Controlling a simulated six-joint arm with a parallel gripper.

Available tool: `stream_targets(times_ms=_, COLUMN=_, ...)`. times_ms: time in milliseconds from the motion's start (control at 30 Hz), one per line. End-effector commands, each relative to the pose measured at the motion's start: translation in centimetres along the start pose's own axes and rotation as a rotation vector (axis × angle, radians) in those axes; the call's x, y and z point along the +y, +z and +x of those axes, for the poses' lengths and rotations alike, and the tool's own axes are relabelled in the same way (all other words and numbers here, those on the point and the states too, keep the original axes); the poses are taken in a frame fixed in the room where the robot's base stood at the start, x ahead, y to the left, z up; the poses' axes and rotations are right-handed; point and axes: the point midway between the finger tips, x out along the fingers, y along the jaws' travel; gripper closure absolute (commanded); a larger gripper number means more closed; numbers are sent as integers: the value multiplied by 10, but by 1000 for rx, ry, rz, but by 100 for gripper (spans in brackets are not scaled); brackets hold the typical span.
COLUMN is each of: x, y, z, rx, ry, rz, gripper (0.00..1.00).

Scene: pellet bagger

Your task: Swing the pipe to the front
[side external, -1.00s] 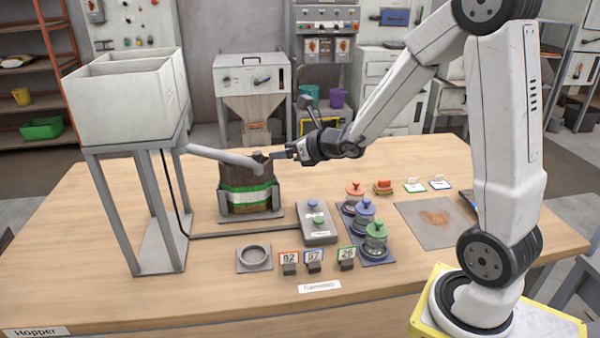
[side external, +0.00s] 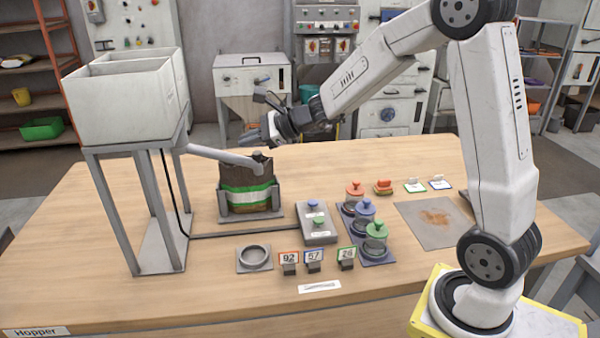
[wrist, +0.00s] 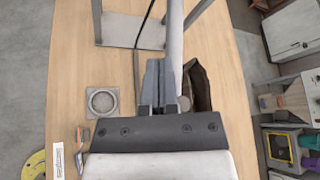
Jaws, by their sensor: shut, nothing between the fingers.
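The pale grey pipe (side external: 225,156) runs from the hopper (side external: 125,100) out to the right. My gripper (side external: 273,138) is shut and empty, above and just behind the pipe's end in the side view. I cannot tell whether the fingers touch the pipe.
A control box (side external: 317,222) with blue and green knobs stands right of the bag. A ring dish (side external: 253,258) and several number tags (side external: 313,258) are in front. Lidded jars (side external: 364,215) stand to the right.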

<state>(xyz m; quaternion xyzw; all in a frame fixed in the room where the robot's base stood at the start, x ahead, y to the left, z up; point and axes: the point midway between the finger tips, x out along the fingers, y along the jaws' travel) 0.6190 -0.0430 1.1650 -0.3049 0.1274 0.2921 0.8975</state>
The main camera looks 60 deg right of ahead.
Motion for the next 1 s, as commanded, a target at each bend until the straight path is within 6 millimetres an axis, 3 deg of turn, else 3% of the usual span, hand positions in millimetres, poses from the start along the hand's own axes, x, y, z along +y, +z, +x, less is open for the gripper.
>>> stream_targets(times_ms=433, x=2, y=19, z=20, rx=-3, ry=305, rz=-588, gripper=100)
stream_targets(times_ms=767, x=-9, y=14, z=24, rx=48, ry=527, rz=-1005, gripper=100)
stream_targets(times_ms=1000, x=-28, y=5, z=21, rx=119, ry=689, rz=-1295, gripper=100)
